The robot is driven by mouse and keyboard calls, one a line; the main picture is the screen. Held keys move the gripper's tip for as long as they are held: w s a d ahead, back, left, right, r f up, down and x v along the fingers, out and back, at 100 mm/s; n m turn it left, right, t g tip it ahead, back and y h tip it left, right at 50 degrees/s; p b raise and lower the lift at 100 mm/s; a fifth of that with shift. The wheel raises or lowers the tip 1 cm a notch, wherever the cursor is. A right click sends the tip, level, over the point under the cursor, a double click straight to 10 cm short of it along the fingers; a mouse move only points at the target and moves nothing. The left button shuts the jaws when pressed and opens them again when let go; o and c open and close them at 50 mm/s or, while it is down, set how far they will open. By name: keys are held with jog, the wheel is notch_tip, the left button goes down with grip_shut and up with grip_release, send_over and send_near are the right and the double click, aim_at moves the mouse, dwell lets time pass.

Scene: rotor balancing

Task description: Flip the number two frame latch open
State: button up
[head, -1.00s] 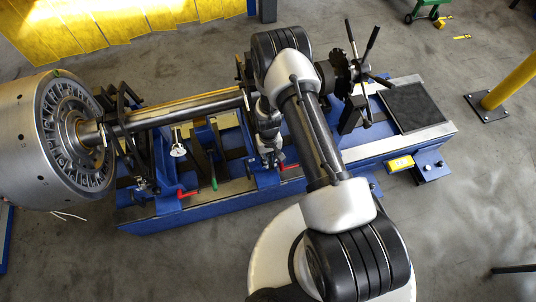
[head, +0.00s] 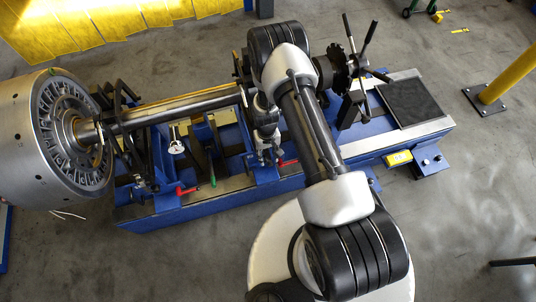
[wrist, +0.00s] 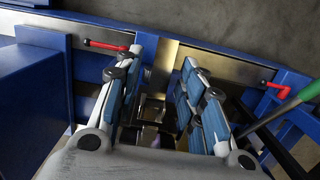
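Two red latch handles show on the blue machine frame; no number is readable on either. One red latch (head: 287,163) is just right of my gripper (head: 269,157) in the head view; it appears at upper left in the wrist view (wrist: 106,46), beside a fingertip. The other red latch (head: 186,191) is further left in the head view and at right in the wrist view (wrist: 287,90). In the wrist view my gripper (wrist: 163,57) is open and empty, its fingers apart above the metal rail. I cannot tell whether a finger touches the nearer latch.
A green-handled lever (head: 213,180) stands near the left latch and reaches in at right in the wrist view (wrist: 295,102). A long shaft (head: 175,112) runs behind my gripper to a large metal drum (head: 30,140). A yellow box (head: 398,158) sits at right.

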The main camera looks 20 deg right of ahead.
notch_tip(320, 180, up, 12)
jog(key=w, duration=0.1)
jog(key=shift+w, duration=0.15)
dwell(0.3)
dwell(0.4)
notch_tip(320, 180, up, 13)
jog(key=t, duration=0.1)
send_over(267, 152)
jog(key=w, duration=0.1)
jog(key=s+r+t, duration=0.2)
jog(key=s+r, duration=0.2)
jog(key=r, duration=1.2)
jog(key=s+r+t, duration=0.1)
jog(key=s+r, duration=0.5)
jog(key=s, duration=0.3)
jog(key=s+r+t, duration=0.1)
jog(key=s+r, duration=0.5)
jog(key=s, duration=0.3)
jog(key=shift+s+r+t, duration=0.25)
jog(key=shift+s+t, duration=0.15)
jog(key=shift+o, duration=0.4)
